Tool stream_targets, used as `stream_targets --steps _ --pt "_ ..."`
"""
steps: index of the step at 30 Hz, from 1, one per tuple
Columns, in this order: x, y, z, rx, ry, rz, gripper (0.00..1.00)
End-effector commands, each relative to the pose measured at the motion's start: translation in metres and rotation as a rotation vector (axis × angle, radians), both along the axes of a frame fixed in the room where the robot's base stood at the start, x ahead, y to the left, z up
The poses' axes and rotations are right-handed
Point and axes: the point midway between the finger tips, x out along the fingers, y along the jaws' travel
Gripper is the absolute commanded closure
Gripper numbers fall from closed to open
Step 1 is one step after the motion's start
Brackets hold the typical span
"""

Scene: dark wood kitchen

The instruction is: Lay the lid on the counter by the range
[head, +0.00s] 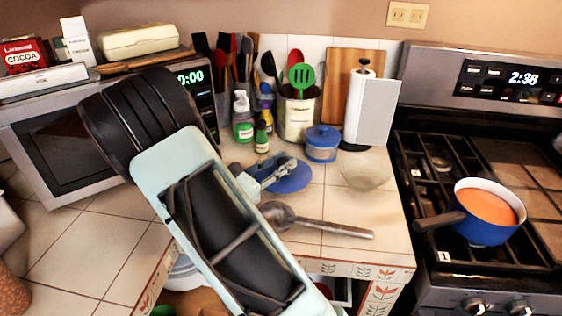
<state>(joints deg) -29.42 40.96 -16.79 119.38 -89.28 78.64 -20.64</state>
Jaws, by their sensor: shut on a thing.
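The blue lid (291,180) is a round disc in the middle of the head view, over the tiled counter (340,203) to the left of the range (480,150). My gripper (268,174) is shut on the lid near its middle, coming in from the left. My arm's pale green and black links cover the view to the left of it. I cannot tell whether the lid touches the counter or hangs just above it. A blue pot (487,225) with orange contents stands on the range, its handle pointing left.
A metal ladle (318,226) lies in front of the lid. A glass bowl (365,175), a blue canister (322,146), a paper towel holder (367,110) and a utensil crock (298,118) stand to the right and behind. Bare tiles show at the counter's front right.

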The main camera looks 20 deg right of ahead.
Motion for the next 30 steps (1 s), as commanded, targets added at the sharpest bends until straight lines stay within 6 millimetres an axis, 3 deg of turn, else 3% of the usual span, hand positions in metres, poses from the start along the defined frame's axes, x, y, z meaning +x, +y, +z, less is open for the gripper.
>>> stream_targets --steps 4,5,9,17,22,30 --pt "0.0 0.0 -0.001 -0.001 -0.001 0.0 1.0" --pt "0.0 0.0 -0.002 0.0 0.0 0.0 0.73" --pt "0.0 0.0 -0.002 0.0 0.0 0.0 0.58" --pt "0.0 0.0 -0.001 0.0 -0.001 0.0 0.58" --pt "0.0 0.0 0.014 0.001 -0.004 0.0 0.58" --pt "-0.019 0.055 0.011 0.001 0.0 0.005 0.58"
